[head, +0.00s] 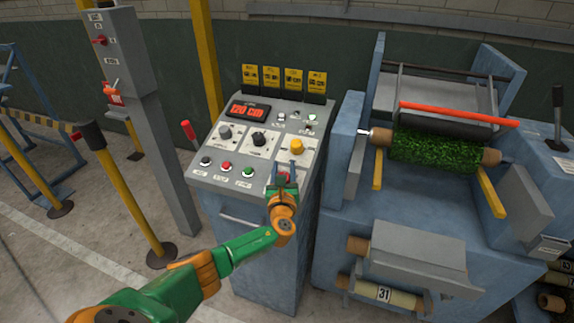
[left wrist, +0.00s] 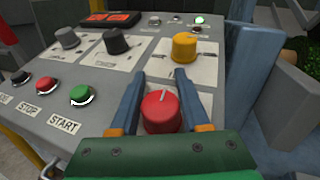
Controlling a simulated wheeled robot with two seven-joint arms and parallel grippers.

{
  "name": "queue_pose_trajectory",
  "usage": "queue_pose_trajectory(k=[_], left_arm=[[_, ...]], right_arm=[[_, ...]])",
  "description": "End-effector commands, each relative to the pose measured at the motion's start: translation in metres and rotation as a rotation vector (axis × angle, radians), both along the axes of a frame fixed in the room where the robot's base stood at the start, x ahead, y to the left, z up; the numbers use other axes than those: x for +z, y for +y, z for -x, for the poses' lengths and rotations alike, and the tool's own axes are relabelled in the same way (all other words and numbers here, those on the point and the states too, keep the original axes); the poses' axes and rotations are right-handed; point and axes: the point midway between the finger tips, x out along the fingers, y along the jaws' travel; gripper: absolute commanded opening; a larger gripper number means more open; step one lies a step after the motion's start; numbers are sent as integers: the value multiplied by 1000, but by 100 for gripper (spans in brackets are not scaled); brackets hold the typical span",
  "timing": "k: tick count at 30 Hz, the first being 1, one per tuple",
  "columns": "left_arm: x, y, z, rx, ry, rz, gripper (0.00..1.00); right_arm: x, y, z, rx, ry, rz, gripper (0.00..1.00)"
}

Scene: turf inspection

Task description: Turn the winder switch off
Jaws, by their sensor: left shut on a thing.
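The control panel (head: 213,172) is a sloped grey top on a blue cabinet. A red rotary knob (left wrist: 160,112) sits at its lower right, with a white pointer line aimed roughly toward the panel's far edge. My left gripper (head: 284,174) is over this knob; in the left wrist view its two blue fingers (left wrist: 160,82) stand on either side of it, shut on it. The gripper hides the knob's label, so I cannot read whether it is the winder switch. My right gripper is not in view.
The display (head: 248,111) reads 120 cm. A green lamp (head: 313,117) is lit. A turf roll (head: 432,150) lies in the machine at right.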

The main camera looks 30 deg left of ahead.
Motion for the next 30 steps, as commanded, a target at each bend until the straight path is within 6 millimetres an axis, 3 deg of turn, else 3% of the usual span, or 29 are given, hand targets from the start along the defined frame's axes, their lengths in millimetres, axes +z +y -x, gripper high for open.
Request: queue_pose_trajectory(k=[11,30], left_arm=[[-6,8,6,333,-34,119,0],[-10,14,17,706,-66,248,0]], right_arm=[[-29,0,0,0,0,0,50],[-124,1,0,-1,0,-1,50]])
